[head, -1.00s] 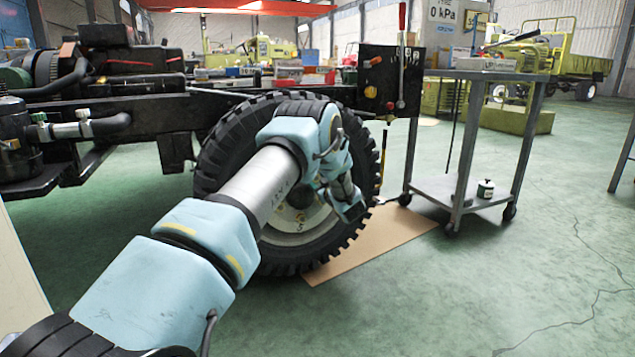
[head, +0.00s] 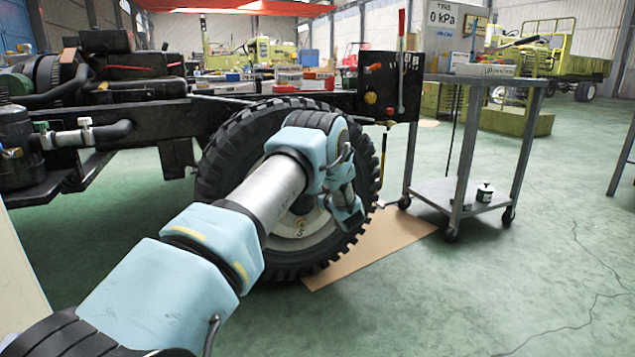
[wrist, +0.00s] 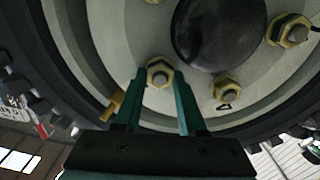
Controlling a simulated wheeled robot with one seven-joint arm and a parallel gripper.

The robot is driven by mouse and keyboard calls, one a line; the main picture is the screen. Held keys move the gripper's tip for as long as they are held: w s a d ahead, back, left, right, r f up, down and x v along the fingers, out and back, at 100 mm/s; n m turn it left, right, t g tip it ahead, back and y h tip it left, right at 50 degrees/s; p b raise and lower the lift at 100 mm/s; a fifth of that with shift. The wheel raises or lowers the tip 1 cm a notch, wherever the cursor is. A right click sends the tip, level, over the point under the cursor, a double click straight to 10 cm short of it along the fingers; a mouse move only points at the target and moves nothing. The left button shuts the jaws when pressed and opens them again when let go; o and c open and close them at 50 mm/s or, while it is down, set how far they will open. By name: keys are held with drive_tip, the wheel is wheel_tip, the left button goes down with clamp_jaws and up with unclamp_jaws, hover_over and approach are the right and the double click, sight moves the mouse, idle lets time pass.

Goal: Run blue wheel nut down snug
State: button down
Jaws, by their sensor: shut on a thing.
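The large black tyre (head: 213,170) stands upright on the truck chassis, with a pale wheel disc (head: 285,243) partly hidden by my arm. In the wrist view my gripper (wrist: 160,76) has its two teal fingers on either side of a yellow-edged wheel nut (wrist: 158,73) on its stud, shut on it. No clear blue shows on this nut. Another nut (wrist: 228,91) sits to the right near a black numeral. My arm hides the gripped nut in the head view.
A grey wheeled cart (head: 480,78) stands right of the wheel, with a 0 kPa display box (head: 450,30) on top and a small container (head: 485,192) on its lower shelf. Cardboard (head: 375,248) lies by the tyre.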

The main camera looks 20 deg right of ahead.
drive_tip(key=m+p, duration=0.1)
drive_tip(key=m, duration=0.2)
drive_tip(key=c, duration=0.8)
unclamp_jaws()
drive_tip(key=shift+o, duration=0.2)
drive_tip(key=shift+s, duration=0.1)
drive_tip(key=s+d+p, duration=0.1)
drive_tip(key=s+p, duration=0.2)
drive_tip(key=s, duration=0.7)
drive_tip(key=shift+s+d, duration=0.2)
drive_tip(key=shift+s, duration=0.1)
